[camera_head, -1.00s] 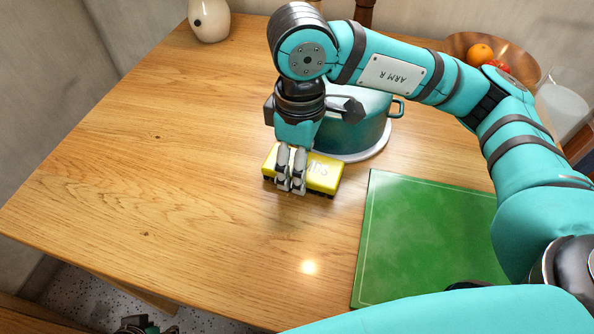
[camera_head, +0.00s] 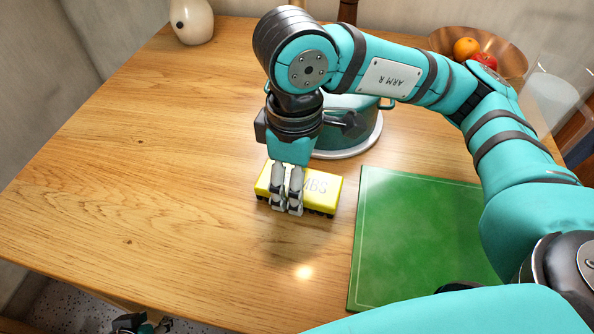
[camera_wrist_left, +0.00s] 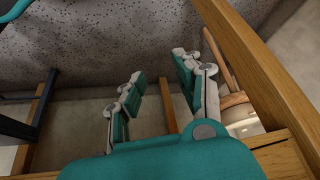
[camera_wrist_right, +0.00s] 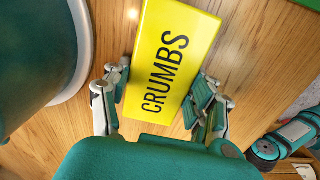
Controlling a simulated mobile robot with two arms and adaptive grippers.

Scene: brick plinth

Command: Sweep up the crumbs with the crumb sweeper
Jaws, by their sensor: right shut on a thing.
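The crumb sweeper (camera_head: 325,190) is a yellow block with dark bristles along its lower edge, standing on the wooden table. Its top reads CRUMBS in the right wrist view (camera_wrist_right: 172,60). My right gripper (camera_head: 287,210) is shut on the sweeper, with a finger on each side of it in the right wrist view (camera_wrist_right: 163,90). My left gripper (camera_wrist_left: 155,75) is open and empty, low beside the table's near left edge; its tip shows at the bottom of the head view (camera_head: 140,324). I cannot make out any crumbs for certain.
A teal pot (camera_head: 350,105) on a white round base (camera_head: 370,140) stands behind the sweeper. A green board (camera_head: 425,240) lies to its right. A white vase (camera_head: 192,20) and a fruit bowl (camera_head: 510,62) stand at the back. The table's left side (camera_head: 130,170) is clear.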

